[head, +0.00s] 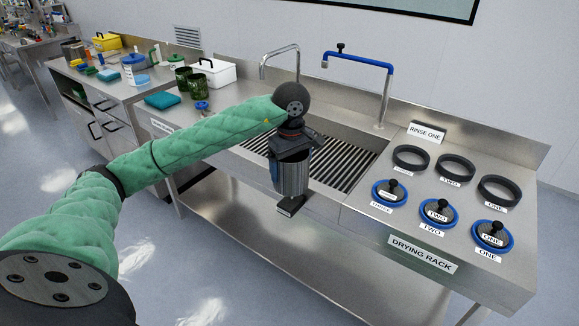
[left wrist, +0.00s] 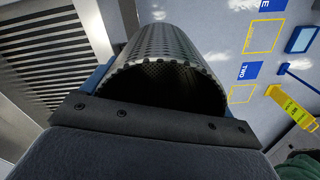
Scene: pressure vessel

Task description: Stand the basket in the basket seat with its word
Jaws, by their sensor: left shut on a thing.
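A dark grey perforated metal basket (head: 292,178) hangs in my left gripper (head: 291,150), upright or nearly so, above the front edge of the sink. The left wrist view looks into its round open mouth (left wrist: 170,75); no word on it can be read. Three black rings (head: 411,158) labelled with number words stand open and empty on the right worktop, behind three blue-rimmed lids (head: 438,213) with black knobs. The front labels read THREE, TWO and ONE. The basket is apart from them. My right gripper is not in view.
The sink (head: 350,150) has a slatted grating and two taps, one with a blue arm (head: 358,60). Signs read RINSE ONE (head: 427,132) and DRYING RACK (head: 421,253). Green mugs (head: 200,84) and a white box (head: 212,71) stand at left.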

